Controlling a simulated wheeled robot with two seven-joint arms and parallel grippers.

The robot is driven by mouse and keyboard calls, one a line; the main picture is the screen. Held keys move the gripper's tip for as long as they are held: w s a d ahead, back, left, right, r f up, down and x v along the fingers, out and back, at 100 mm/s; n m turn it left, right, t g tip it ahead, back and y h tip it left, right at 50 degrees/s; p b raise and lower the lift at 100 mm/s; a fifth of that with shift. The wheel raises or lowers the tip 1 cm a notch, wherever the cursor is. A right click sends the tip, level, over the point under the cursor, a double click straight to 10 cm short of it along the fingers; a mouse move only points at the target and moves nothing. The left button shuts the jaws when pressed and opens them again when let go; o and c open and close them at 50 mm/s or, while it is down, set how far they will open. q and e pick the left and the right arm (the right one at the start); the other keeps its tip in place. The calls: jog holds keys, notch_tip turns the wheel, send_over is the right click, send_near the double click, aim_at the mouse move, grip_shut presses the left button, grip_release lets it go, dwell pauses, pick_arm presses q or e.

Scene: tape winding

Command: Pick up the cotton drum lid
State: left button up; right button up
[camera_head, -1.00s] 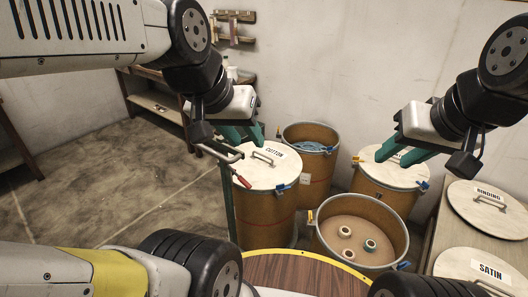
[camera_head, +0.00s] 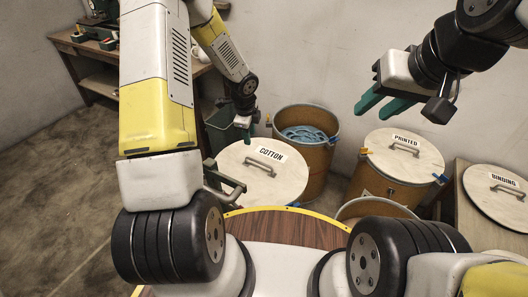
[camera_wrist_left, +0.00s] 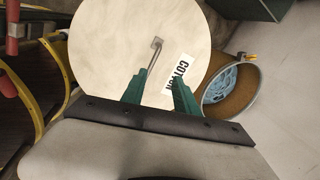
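The cotton drum lid (camera_head: 240,178) is a pale round disc with a grey handle (camera_head: 271,154) and a COTTON label. It lies on its drum in the head view. The left wrist view shows the same lid (camera_wrist_left: 110,35), with its handle (camera_wrist_left: 150,57) just beyond the fingertips. My left gripper (camera_head: 243,127) is above the lid's far edge in the head view. Its two green fingers are apart and empty in the left wrist view (camera_wrist_left: 163,78). My right gripper (camera_head: 374,108) is open and empty in the air, right of the lid. The cotton drum's body is mostly hidden.
An open drum (camera_head: 322,165) with blue material stands behind and right of the lid. A brown round tabletop with a yellow rim (camera_head: 290,228) is in front. A workbench (camera_head: 80,45) stands at the back left.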

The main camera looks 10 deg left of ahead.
aim_at(259, 162)
pick_arm(q)
jog(key=d+f+m, duration=0.1)
jog(key=f, duration=0.4)
jog(key=d+f+m, duration=0.1)
jog(key=f, duration=0.4)
jog(key=w+d+f, duration=0.1)
jog(key=f, duration=0.4)
jog(key=shift+m+g+h, duration=0.3)
jog(key=shift+m+h, duration=0.1)
jog(key=shift+w+f, duration=0.15)
jog(key=shift+f, duration=0.3)
grip_shut()
jog(key=shift+r, duration=0.1)
